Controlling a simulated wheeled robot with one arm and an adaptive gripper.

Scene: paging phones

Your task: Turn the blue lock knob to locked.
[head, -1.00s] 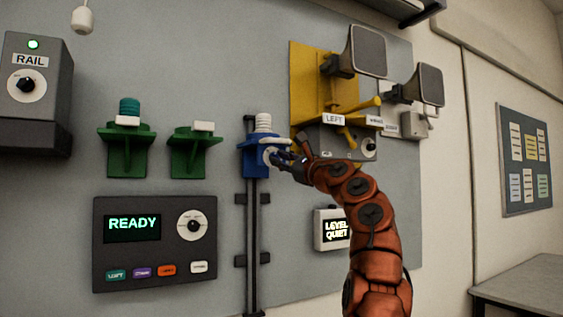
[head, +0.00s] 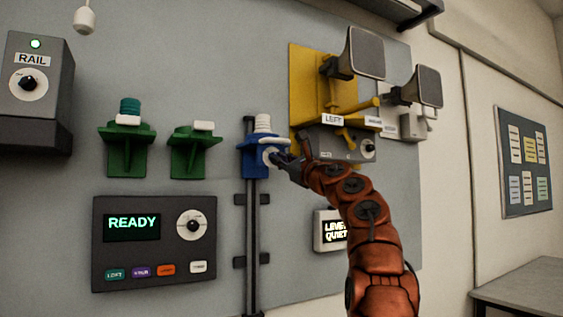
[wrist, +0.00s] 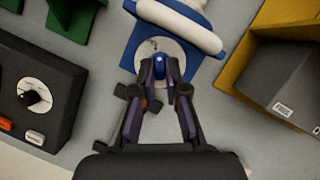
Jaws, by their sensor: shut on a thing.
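The blue lock knob (wrist: 160,67) sits on a pale round dial on the front of the blue carriage (head: 252,168). The dial also shows in the wrist view (wrist: 185,59). The carriage is on a dark vertical rail and holds a white ribbed part on top. My gripper (wrist: 160,82) is shut on the knob, one finger on each side of it. In the head view my gripper (head: 279,160) reaches the carriage from the right and hides much of the knob. The dial's markings are too small to read.
Two green brackets (head: 127,158) (head: 195,158) stand left of the carriage. A panel reading READY (head: 155,245) is below them. The yellow bracket (head: 310,80) with horn speakers and a grey box (head: 335,143) are close on the right.

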